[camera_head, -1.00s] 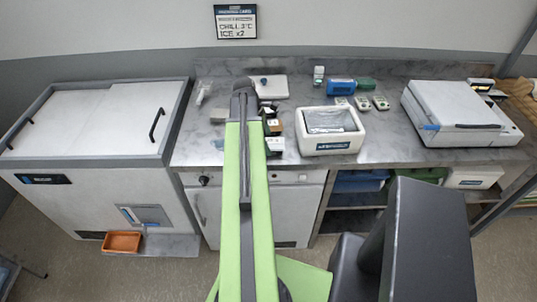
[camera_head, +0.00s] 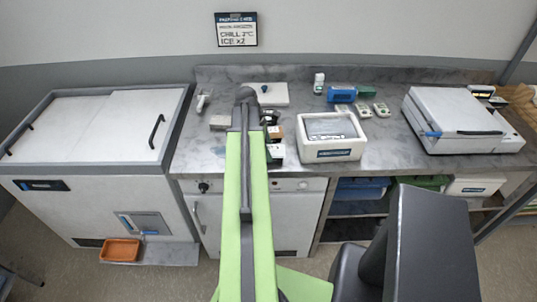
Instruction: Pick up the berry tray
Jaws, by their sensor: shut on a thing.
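My gripper (camera_head: 244,96) is at the far end of my green arm, over the left part of the steel counter (camera_head: 395,150). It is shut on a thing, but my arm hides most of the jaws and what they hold. I cannot make out the berry tray for certain. Several small packs stand just right of the gripper: a dark one (camera_head: 270,116), a brown one (camera_head: 274,132) and a black one with a white label (camera_head: 275,153).
A white box (camera_head: 331,154) with a clear window stands right of the packs. A grey block (camera_head: 219,122) and a white board (camera_head: 268,95) lie near the gripper. Blue (camera_head: 341,95) and green items lie behind. A large grey-white appliance (camera_head: 461,118) stands right. A chest cooler (camera_head: 85,125) stands left.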

